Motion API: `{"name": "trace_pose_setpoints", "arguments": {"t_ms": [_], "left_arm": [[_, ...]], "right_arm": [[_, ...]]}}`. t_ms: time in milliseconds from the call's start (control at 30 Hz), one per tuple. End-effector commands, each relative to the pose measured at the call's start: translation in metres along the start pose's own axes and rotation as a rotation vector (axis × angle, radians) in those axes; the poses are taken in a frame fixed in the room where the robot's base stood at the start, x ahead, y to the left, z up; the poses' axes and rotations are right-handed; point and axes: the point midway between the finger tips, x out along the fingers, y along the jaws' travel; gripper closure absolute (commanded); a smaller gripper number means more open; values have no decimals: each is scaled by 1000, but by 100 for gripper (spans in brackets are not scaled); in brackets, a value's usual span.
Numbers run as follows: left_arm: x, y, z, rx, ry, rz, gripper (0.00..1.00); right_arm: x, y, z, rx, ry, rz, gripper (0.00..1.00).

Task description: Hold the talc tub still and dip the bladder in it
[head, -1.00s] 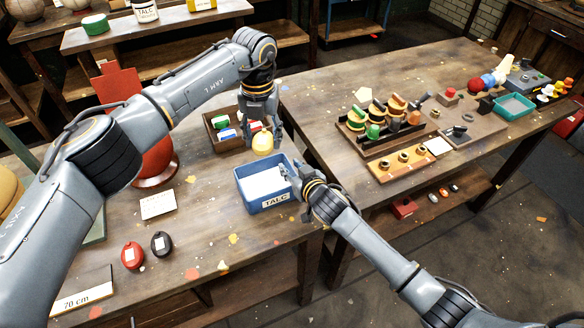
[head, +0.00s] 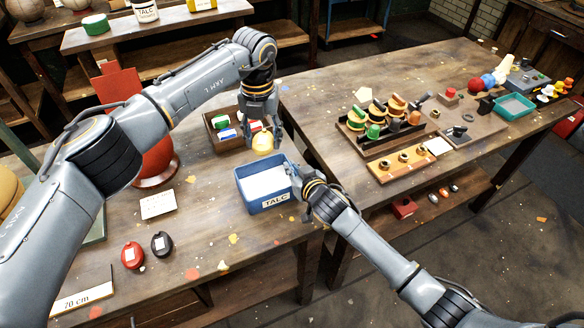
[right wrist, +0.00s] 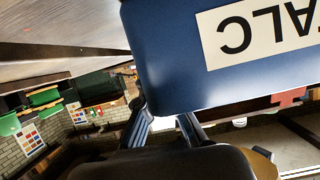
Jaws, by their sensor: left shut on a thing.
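The blue talc tub (head: 258,205) stands on the near table, with white powder (head: 264,183) inside and a TALC label on its front. My left gripper (head: 262,124) is shut on the yellow bladder (head: 263,144), which hangs just above and behind the tub's back rim, outside the powder. My right gripper (head: 291,169) is at the tub's right side, by the rim. In the right wrist view its two fingers (right wrist: 166,119) stand apart, close to the tub wall (right wrist: 180,75); whether they touch it is hard to tell.
A brown box (head: 214,138) of small coloured items sits behind the tub. A red and a black oval item (head: 162,244) lie at the front left, near a white card (head: 158,204).

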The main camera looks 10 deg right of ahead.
Motion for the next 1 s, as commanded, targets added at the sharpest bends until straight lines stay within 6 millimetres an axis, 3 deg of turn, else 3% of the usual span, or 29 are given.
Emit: {"name": "trace_pose_setpoints", "arguments": {"t_ms": [267,700,1000], "left_arm": [[4,0,0,77,0,-1,82],[37,0,0,834,-1,-1,82],[47,0,0,1047,-3,1,82]], "right_arm": [[0,0,1,0,-1,1,100],[0,0,1,0,-2,1,100],[0,0,1,0,-2,1,100]]}}
